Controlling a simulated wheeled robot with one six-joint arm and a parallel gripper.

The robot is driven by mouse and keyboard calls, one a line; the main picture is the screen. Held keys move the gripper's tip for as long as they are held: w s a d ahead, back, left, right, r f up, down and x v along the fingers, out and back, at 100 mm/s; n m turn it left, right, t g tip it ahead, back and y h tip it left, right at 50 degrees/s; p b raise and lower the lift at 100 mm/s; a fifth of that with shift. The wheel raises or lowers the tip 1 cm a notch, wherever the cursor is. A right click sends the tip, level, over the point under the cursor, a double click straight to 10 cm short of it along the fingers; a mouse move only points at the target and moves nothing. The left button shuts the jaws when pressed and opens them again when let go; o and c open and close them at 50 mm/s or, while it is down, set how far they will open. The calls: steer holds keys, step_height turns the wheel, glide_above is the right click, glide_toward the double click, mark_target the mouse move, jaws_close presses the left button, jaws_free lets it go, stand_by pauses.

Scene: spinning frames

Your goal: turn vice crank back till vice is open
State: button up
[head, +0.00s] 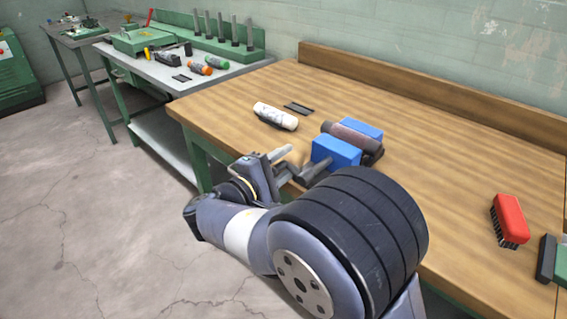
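The vice (335,151) stands near the front edge of the wooden bench, with two blue jaws. A dark brownish roller-like piece (351,136) lies between the jaws, which are apart. The dark grey crank (314,170) sticks out from the front of the vice toward the bench edge. My gripper (288,162) is at the outer end of the crank, its two fingers pointing right with a gap between them. The fingertips overlap the crank end in the picture, so I cannot tell whether they grip it. My arm hides the bench front below the vice.
A white bottle-like piece (275,116) and a flat dark piece (298,108) lie left of the vice. A red brush (509,220) lies far right beside a green-and-black object (548,262). Another bench (200,78) with tools stands at back left. The floor (95,200) at left is clear.

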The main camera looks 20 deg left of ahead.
steer(key=shift+o, duration=0.3)
steer(key=shift+w+d+f, duration=0.1)
steer(key=shift+w+d, duration=0.05)
steer(key=shift+d, duration=0.05)
steer(key=shift+s+a, duration=0.2)
steer(key=shift+s, duration=0.2)
steer(key=v, duration=1)
steer(key=shift+a, duration=0.15)
steer(key=x, duration=1)
steer(key=shift+w, duration=0.1)
